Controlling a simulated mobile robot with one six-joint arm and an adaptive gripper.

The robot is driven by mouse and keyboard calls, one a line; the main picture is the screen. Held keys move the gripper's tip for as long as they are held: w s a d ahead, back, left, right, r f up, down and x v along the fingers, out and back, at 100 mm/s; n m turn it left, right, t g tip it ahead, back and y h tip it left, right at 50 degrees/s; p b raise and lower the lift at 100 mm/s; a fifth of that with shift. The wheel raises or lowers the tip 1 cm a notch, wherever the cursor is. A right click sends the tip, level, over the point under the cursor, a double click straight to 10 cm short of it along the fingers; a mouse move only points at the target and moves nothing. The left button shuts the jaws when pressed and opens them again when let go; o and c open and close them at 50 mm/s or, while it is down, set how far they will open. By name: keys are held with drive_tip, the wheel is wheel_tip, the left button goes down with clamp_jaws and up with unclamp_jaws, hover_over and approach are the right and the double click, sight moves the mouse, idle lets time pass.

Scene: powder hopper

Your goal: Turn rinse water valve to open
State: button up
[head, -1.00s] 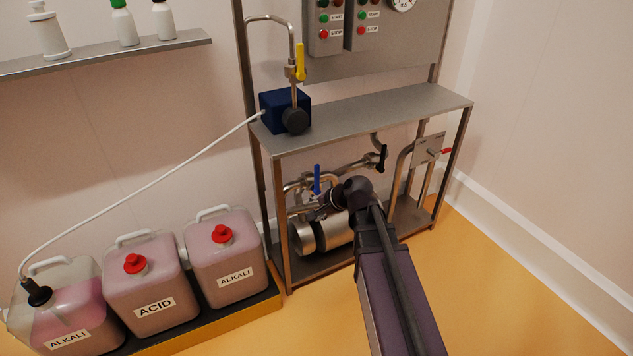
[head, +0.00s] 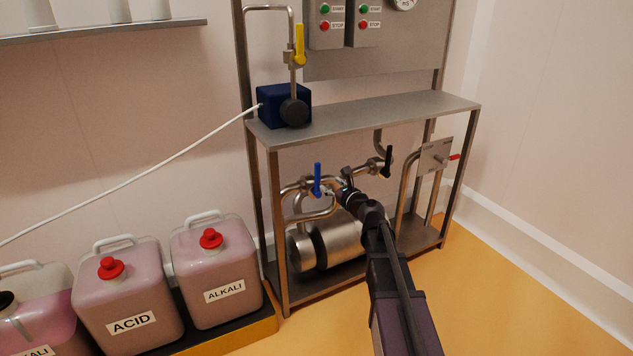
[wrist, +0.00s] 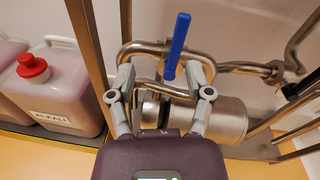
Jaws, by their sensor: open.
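A valve with a blue lever (head: 317,178) sits on the steel pipework under the shelf. Its lever stands upright, and no label on it is readable, so I cannot confirm that it is the rinse water valve. In the wrist view the blue lever (wrist: 177,45) rises between and beyond my fingertips. My gripper (head: 335,188) is just right of the lever in the head view. In the wrist view my gripper (wrist: 165,76) is open, with its two fingers spread either side of the lever's lower part and nothing held. Whether a finger touches the lever is unclear.
A black-lever valve (head: 388,162) and a red-handled valve (head: 454,157) are to the right. A yellow-lever valve (head: 299,45) is above the steel shelf (head: 390,108). A steel cylinder (head: 340,243) lies below. Frame posts and pipes surround my gripper. Canisters (head: 215,255) stand at left.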

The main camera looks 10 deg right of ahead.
sight(319, 168)
drive_tip(key=shift+w+d+f+m+t+h+b, duration=0.35)
drive_tip(key=shift+d+m, duration=0.25)
drive_tip(key=shift+m, duration=0.2)
drive_tip(key=shift+w+d+f+m+t+h+b, duration=0.3)
drive_tip(key=shift+d+m, duration=0.25)
drive_tip(key=shift+m, duration=0.25)
drive_tip(key=shift+w, duration=0.15)
drive_tip(key=x, duration=1.3)
drive_tip(key=shift+w+a+f, duration=0.1)
drive_tip(key=shift+w+a, duration=0.15)
drive_tip(key=shift+w, duration=0.05)
clamp_jaws()
drive_tip(key=shift+a, duration=0.3)
drive_tip(key=shift+d, duration=0.55)
drive_tip(key=shift+s+a, duration=0.1)
